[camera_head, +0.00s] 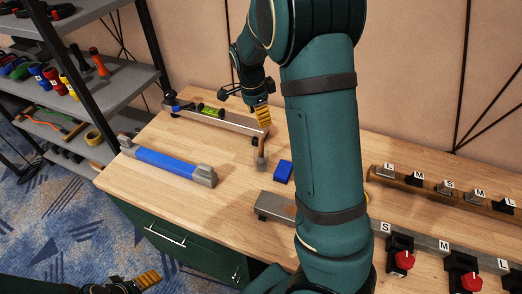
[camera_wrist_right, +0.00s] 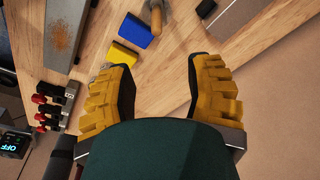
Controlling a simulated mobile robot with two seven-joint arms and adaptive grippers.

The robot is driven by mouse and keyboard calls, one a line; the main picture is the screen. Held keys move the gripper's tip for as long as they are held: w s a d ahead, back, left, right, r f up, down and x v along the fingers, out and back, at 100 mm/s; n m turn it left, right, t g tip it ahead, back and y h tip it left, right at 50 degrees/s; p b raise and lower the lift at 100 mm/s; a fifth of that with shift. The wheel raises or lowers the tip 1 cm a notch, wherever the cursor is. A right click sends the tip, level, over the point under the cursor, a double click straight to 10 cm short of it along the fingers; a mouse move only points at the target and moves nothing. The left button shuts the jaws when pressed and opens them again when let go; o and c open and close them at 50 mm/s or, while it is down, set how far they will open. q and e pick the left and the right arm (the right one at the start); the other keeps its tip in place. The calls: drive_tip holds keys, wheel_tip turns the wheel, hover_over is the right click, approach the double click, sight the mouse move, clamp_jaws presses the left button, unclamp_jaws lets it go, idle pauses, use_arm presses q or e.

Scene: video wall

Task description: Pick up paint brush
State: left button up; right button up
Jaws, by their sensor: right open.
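What looks like the paint brush, with a brown handle (camera_head: 261,146), stands upright in a small clear cup (camera_head: 262,162) on the wooden workbench. Its bristles cannot be made out. In the right wrist view, the brush (camera_wrist_right: 156,16) shows partly at the top edge, beyond the fingertips. My right gripper (camera_head: 262,116) is above the bench, just over and behind the brush handle in the head view. In the right wrist view, its yellow-padded fingers (camera_wrist_right: 160,68) are wide apart with nothing between them. My left gripper (camera_head: 148,280) is low at the bottom left, partly cut off, its opening unclear.
A blue block (camera_head: 283,171) lies right of the cup, with a yellow one (camera_wrist_right: 122,55) near it in the wrist view. A blue-and-grey bar (camera_head: 168,165) lies left. A level (camera_head: 212,112) stands behind. Labelled racks (camera_head: 440,190) fill the right; shelves (camera_head: 100,80) stand left.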

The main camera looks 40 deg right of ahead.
drive_tip(key=b, duration=0.2)
hover_over(262, 156)
drive_tip(key=f, duration=0.8)
drive_tip(key=shift+w+d+f, duration=0.1)
drive_tip(key=shift+w+d, duration=0.2)
drive_tip(key=shift+d, duration=0.1)
drive_tip(key=shift+a+f+b, duration=0.1)
drive_tip(key=shift+f+b, duration=0.2)
drive_tip(key=shift+f, duration=2.45)
use_arm(q)
drive_tip(key=shift+s+f, duration=0.3)
drive_tip(key=shift+f, duration=0.35)
drive_tip(key=shift+s+f, duration=0.25)
drive_tip(key=shift+f, duration=0.35)
use_arm(e)
clamp_jaws()
